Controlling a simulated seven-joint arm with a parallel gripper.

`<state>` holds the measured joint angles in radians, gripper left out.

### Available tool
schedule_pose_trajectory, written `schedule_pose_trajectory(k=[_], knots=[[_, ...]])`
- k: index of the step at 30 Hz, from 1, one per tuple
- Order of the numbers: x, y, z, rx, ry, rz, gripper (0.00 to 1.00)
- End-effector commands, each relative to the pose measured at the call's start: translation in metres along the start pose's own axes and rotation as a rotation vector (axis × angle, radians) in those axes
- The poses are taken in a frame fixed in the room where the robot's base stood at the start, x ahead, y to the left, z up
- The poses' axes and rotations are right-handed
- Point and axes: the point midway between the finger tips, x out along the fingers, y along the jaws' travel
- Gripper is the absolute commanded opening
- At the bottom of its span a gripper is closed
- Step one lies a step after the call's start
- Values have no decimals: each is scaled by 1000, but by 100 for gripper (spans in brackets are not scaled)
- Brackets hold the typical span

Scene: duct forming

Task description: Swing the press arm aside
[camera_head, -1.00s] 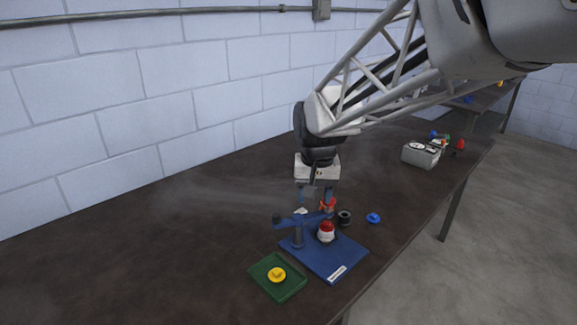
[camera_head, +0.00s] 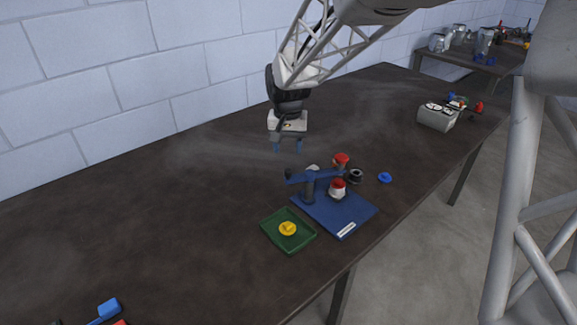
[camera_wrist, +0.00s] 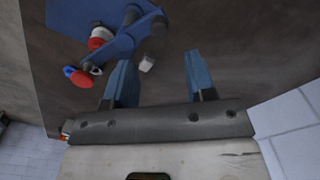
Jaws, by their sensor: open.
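The blue press arm (camera_head: 325,176) is a flat bar on an upright post (camera_head: 309,190) at the back left of a blue base plate (camera_head: 345,218). A dark knob (camera_head: 289,174) is at its left end. Its right end reaches close to a red-topped white piece (camera_head: 338,190) on the plate; I cannot tell whether they touch. My gripper (camera_head: 287,147) is open and empty, above and behind the arm's left side. In the wrist view, the blue fingers (camera_wrist: 163,82) are apart with bare table between them, and the press arm (camera_wrist: 135,37) shows beyond.
A red part (camera_head: 341,159), black ring (camera_head: 356,176), blue part (camera_head: 385,178) and small white block (camera_wrist: 147,63) lie near the press. A grey box (camera_head: 437,118) is farther right. The table's left is mostly clear.

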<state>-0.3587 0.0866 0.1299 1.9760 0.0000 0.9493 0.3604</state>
Motion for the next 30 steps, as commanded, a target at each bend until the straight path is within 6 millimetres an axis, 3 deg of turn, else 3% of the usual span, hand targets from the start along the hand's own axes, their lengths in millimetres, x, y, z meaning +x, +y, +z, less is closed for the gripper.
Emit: schedule_pose_trajectory(k=[11,24,30], knots=[[13,0,0,0,-1,0,51],[62,0,0,0,-1,0,51],[76,0,0,0,-1,1,51]])
